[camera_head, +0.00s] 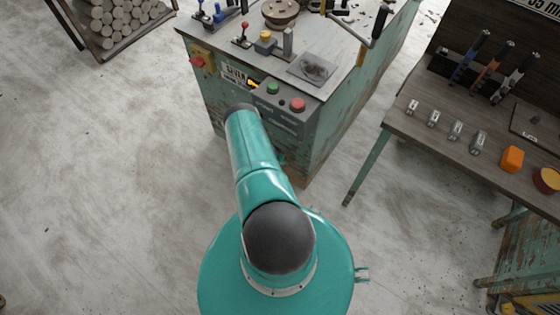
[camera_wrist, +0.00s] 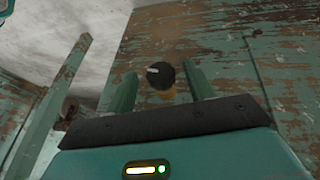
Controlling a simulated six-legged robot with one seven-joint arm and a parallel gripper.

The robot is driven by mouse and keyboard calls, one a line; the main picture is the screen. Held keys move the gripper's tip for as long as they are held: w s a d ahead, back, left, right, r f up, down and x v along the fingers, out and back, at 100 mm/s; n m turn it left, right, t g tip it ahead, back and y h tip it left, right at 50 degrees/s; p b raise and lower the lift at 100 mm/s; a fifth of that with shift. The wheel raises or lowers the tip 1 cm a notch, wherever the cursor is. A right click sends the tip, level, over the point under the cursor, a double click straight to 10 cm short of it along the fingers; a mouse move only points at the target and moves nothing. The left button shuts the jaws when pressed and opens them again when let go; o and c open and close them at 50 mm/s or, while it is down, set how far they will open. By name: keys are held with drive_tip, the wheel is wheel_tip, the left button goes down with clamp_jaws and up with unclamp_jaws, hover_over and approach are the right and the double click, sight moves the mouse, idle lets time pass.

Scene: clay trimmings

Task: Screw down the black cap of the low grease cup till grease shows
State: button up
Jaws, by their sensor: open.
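In the wrist view, the round black cap (camera_wrist: 161,74) has a pale mark on its upper left. A bit of the brass-coloured cup body (camera_wrist: 167,94) shows beneath it, against worn green metal. My gripper (camera_wrist: 160,70) is open, with one teal finger on each side of the cap. I cannot tell the depth between fingertips and cap. No grease can be made out. In the head view my arm reaches to the machine's front; my gripper and the cup are hidden there.
The worn green machine (camera_head: 340,125) carries green (camera_head: 272,88) and red (camera_head: 298,104) buttons above my arm's end. A rack of bars (camera_head: 112,25) is upper left. The left floor is clear.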

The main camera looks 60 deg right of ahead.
drive_tip(key=shift+d+f, duration=0.1)
drive_tip(key=shift+f, duration=0.2)
drive_tip(key=c, duration=1)
